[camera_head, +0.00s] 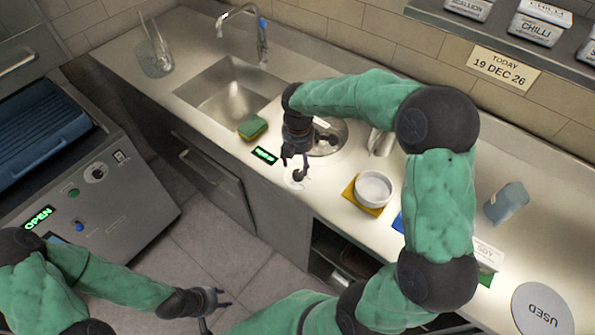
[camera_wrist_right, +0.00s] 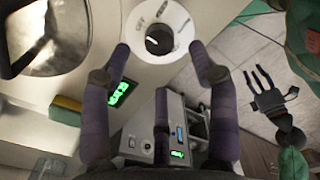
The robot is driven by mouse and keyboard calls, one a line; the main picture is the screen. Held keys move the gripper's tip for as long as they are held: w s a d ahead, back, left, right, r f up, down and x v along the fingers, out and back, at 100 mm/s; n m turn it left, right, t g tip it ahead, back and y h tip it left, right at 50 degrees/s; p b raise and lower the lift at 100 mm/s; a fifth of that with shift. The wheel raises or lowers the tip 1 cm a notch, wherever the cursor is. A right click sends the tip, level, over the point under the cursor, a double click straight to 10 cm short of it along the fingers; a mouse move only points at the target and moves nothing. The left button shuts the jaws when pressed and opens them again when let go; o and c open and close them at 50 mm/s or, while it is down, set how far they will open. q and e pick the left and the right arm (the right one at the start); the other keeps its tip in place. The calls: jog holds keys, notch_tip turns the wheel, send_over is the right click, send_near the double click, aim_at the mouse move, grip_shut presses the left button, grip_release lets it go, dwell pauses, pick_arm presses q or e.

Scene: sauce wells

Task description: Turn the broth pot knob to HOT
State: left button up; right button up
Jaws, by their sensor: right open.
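The broth pot knob (camera_head: 298,175) is a small dark knob on a white round dial at the counter's front edge. In the right wrist view the knob (camera_wrist_right: 159,40) sits in the white lettered ring, with a light mark on it; the lettering is too small to read surely. My right gripper (camera_head: 295,158) is open and points down just above the knob. The steel pot (camera_head: 328,138) is partly hidden behind my right gripper. My left gripper (camera_head: 216,300) is open, empty and low, away from the counter.
A green-lit display (camera_head: 264,155) is left of the knob. A green and yellow sponge (camera_head: 252,127) lies by the sink (camera_head: 232,92). A white bowl (camera_head: 373,188) stands right of the knob. A machine (camera_head: 100,190) with an OPEN display stands at left.

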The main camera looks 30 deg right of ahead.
aim_at(298, 173)
notch_tip(298, 173, down, 6)
jog(key=shift+r+b, duration=0.25)
jog(key=shift+b, duration=0.3)
jog(key=shift+c, duration=0.3)
jog(key=c, duration=1.1)
